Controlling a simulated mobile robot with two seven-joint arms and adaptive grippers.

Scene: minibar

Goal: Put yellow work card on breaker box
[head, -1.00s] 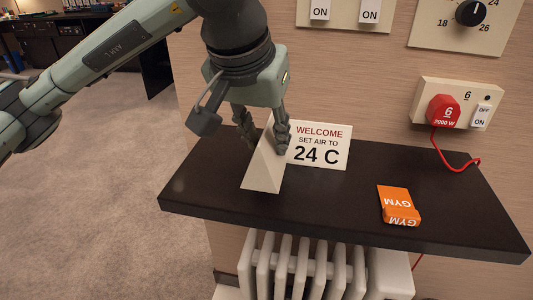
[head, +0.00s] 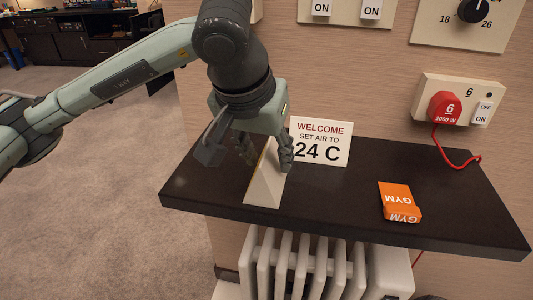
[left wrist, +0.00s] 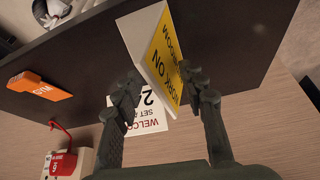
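The work card (head: 265,186) is a folded card standing on the dark shelf, its pale side facing the head view. Its yellow face with black lettering (left wrist: 168,62) shows in the left wrist view. My left gripper (head: 265,152) is low over the card's top, with one finger on each side. In the left wrist view the fingers (left wrist: 160,88) are apart with the card between them, and I see no firm grip. No box is clearly marked as a breaker box. My right gripper is not in view.
A wall box (head: 459,99) has a red plug and cord. A radiator (head: 310,268) is below.

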